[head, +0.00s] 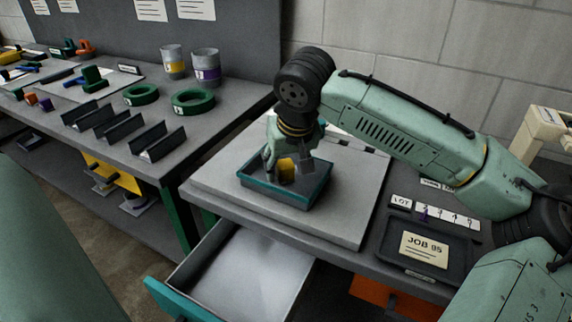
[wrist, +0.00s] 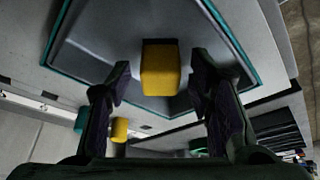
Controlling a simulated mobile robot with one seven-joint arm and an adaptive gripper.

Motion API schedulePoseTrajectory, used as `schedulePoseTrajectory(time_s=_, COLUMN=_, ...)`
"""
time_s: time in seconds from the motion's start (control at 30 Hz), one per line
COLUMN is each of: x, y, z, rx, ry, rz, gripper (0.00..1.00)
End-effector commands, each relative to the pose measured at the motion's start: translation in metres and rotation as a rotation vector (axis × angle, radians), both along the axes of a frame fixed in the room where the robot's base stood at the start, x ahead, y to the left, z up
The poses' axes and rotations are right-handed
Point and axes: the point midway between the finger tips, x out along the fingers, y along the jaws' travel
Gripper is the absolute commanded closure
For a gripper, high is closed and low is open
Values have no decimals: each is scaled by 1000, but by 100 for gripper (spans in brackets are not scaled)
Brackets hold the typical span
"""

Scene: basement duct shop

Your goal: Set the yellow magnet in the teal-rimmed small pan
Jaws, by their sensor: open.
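The yellow magnet (head: 287,170) is a small block standing inside the teal-rimmed small pan (head: 318,192). In the wrist view the magnet (wrist: 160,68) shows against the grey floor of the pan (wrist: 228,34), apart from its walls. My gripper (head: 288,163) reaches down into the pan over the magnet. In the wrist view my gripper (wrist: 161,74) has its two dark fingers spread, one on each side of the magnet, with gaps between. The magnet's underside is hidden.
The pan sits on a light grey slab (head: 350,205). An open drawer (head: 235,275) juts out below. A dark tray with a JOB 95 card (head: 424,248) lies at right. The left bench holds green rings (head: 193,101), cups (head: 206,67) and dark angled brackets (head: 158,141).

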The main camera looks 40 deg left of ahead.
Motion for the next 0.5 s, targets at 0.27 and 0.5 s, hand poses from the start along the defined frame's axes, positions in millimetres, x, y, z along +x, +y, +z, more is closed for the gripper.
schedulePoseTrajectory(time_s=0.27, x=-11, y=-16, z=47, rx=4, ry=-3, rz=0, gripper=52)
schedulePoseTrajectory(time_s=0.5, x=-21, y=-31, z=91, rx=4, ry=-2, rz=1, gripper=52)
